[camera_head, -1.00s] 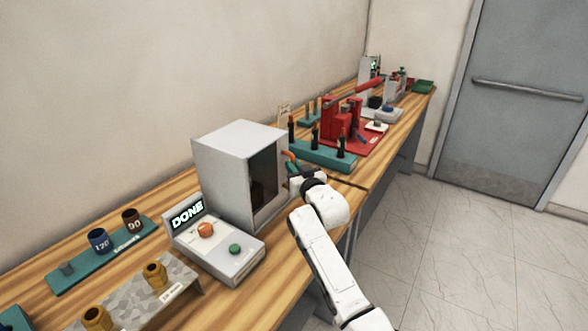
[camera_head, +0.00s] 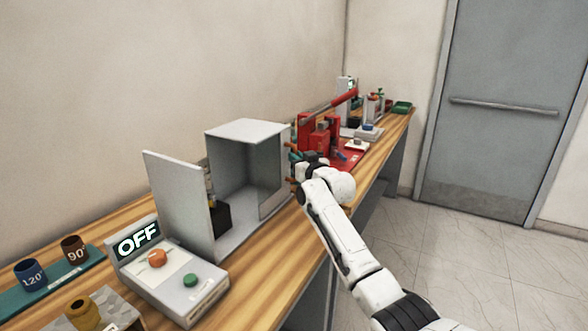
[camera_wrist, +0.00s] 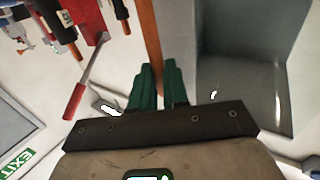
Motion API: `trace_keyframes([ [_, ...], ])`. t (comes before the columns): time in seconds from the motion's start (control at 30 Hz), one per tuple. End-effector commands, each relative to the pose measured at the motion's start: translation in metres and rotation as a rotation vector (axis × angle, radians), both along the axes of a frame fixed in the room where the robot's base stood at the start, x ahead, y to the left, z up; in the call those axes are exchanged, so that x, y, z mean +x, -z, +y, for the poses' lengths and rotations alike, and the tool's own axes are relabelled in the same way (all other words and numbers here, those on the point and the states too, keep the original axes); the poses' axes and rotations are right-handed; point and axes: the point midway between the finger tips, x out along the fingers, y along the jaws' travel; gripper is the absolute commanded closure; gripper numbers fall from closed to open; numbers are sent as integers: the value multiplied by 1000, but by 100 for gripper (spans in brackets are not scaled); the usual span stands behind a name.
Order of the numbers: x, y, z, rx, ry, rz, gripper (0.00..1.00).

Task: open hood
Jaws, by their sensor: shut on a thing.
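The hood (camera_head: 245,131) is a light grey box-like cover on the workbench. It stands apart from a fixed grey side panel (camera_head: 180,205), and the space between them is open. A black block (camera_head: 219,217) shows inside, low behind the panel. An orange handle (camera_head: 291,146) is on the hood's right side; in the wrist view it is a long orange bar (camera_wrist: 149,40). My gripper (camera_head: 295,165) is at the handle. In the wrist view its green fingers (camera_wrist: 152,82) are closed on the bar, with the hood's grey wall to the right.
A control box (camera_head: 175,282) with orange and green buttons and a display reading OFF stands in front, at left. A red lever press (camera_head: 322,132) stands close beyond the hood. Cups marked 120 (camera_head: 30,274) and 90 (camera_head: 74,248) are at far left. The floor at right is clear.

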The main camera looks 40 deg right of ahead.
Motion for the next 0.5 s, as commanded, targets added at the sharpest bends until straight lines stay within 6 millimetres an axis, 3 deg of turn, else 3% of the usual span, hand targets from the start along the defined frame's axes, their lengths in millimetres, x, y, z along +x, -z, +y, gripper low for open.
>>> trace_keyframes([
  [0.37,0,0,-2,1,1,1,100],
  [0.4,0,0,-2,1,1,1,84],
  [0.5,0,0,-2,1,1,1,75],
])
